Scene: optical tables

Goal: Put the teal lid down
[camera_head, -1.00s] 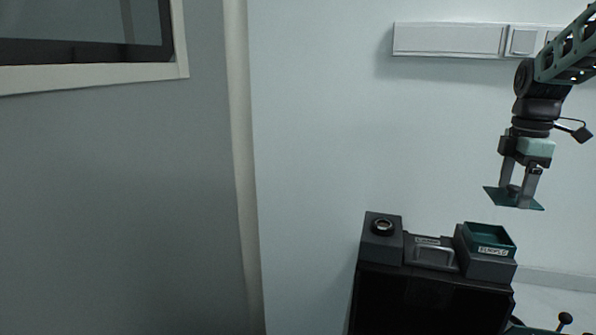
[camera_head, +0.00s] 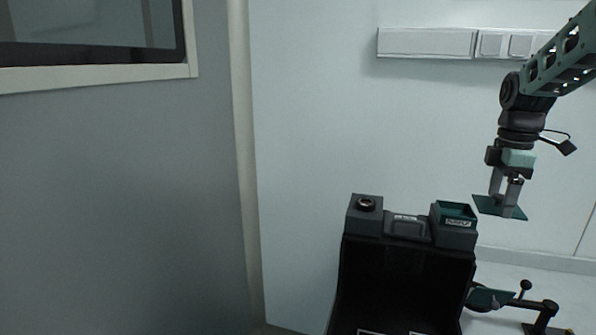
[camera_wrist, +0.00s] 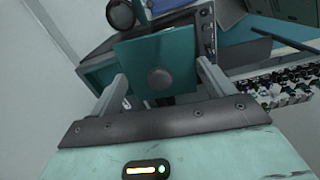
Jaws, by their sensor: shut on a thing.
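The teal lid (camera_head: 486,206) is a thin flat square plate, held in the air at the right of the head view. My gripper (camera_head: 505,200) is shut on it from above. In the wrist view the lid (camera_wrist: 172,52) shows a round grey knob at its middle, with a finger of my gripper (camera_wrist: 160,84) on each side; the exact contact is hard to see. An open teal box with a label (camera_head: 455,212) sits to the left of and slightly below the lid, with a gap between them.
The teal box stands on a dark grey unit (camera_head: 407,228) with a handled middle part and a round black fitting (camera_head: 366,204) at its left. A small black stand with knobs (camera_head: 525,290) is at lower right. A white wall rail (camera_head: 430,43) runs behind the arm.

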